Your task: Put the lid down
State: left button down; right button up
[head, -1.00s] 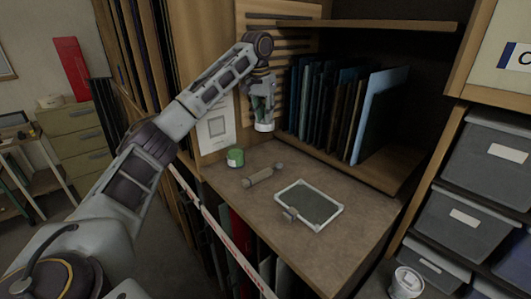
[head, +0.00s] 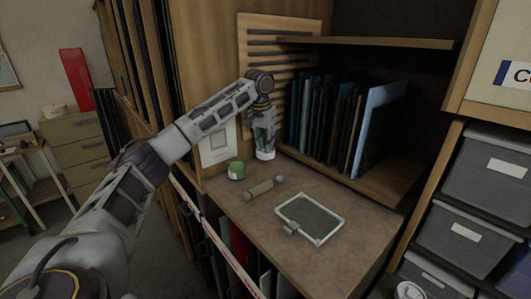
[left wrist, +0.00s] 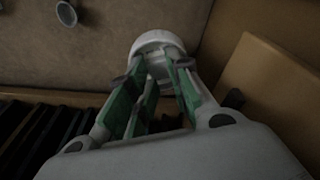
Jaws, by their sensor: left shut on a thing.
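My left gripper (head: 264,143) points down at the back of the brown worktop (head: 245,207), near the upright boards. Its fingers are shut on a round white lid (head: 265,155), which also shows at the fingertips in the left wrist view (left wrist: 158,42). The lid is at or just above the worktop; I cannot tell whether it touches. A green jar (head: 237,172) stands on the worktop to the left and nearer. My right gripper is not in view.
Upright dark and blue panels (head: 345,115) fill the rack behind. Grey drawers (head: 485,180) stand at the right. Worktop beyond the pane is bare.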

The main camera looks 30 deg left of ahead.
pick_arm(q)
jog(key=shift+f+p, duration=0.35)
jog(key=shift+f, duration=1.55)
jog(key=c, duration=1.3)
grip_release()
jog(key=shift+o, duration=0.2)
jog(key=r, duration=0.3)
jog(key=s+r+b, duration=0.1)
jog(key=r, duration=0.2)
jog(key=r+b, duration=0.1)
jog(key=r, duration=0.3)
jog(key=shift+s, duration=0.35)
jog(key=shift+s+r, duration=0.15)
jog(key=shift+r, duration=0.8)
jog(key=shift+f, duration=0.1)
